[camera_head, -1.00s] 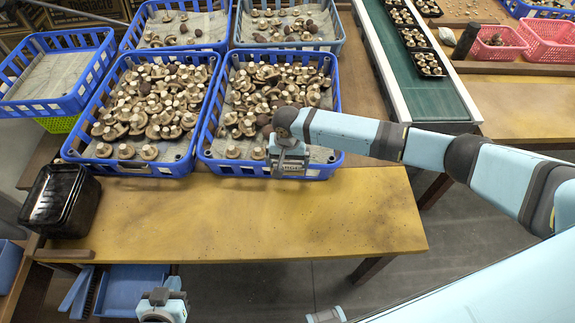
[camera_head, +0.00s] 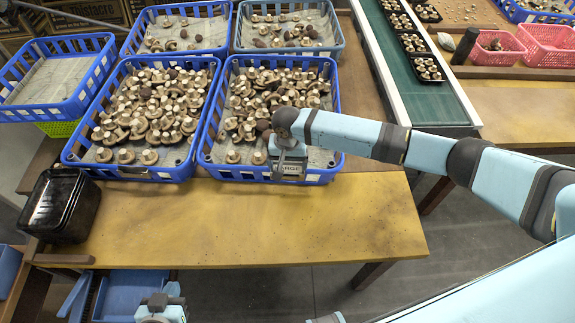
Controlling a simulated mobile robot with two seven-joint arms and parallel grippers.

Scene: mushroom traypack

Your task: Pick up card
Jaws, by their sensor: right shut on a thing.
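A small white card with dark lettering (camera_head: 292,170) is at the front wall of the right front blue crate (camera_head: 228,171). My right gripper (camera_head: 287,166) points down at that wall and is shut on the card. The fingers partly hide the card, and I cannot tell whether it still touches the crate. My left gripper (camera_head: 160,308) is at the bottom edge of the view, low in front of the table; its fingers are not clear.
Brown mushrooms (camera_head: 262,95) fill much of the crate. Another blue crate (camera_head: 75,150) stands to its left. Black trays (camera_head: 60,205) are stacked at the table's left end. The yellow table front (camera_head: 240,220) is clear. A green conveyor (camera_head: 440,100) carries filled trays.

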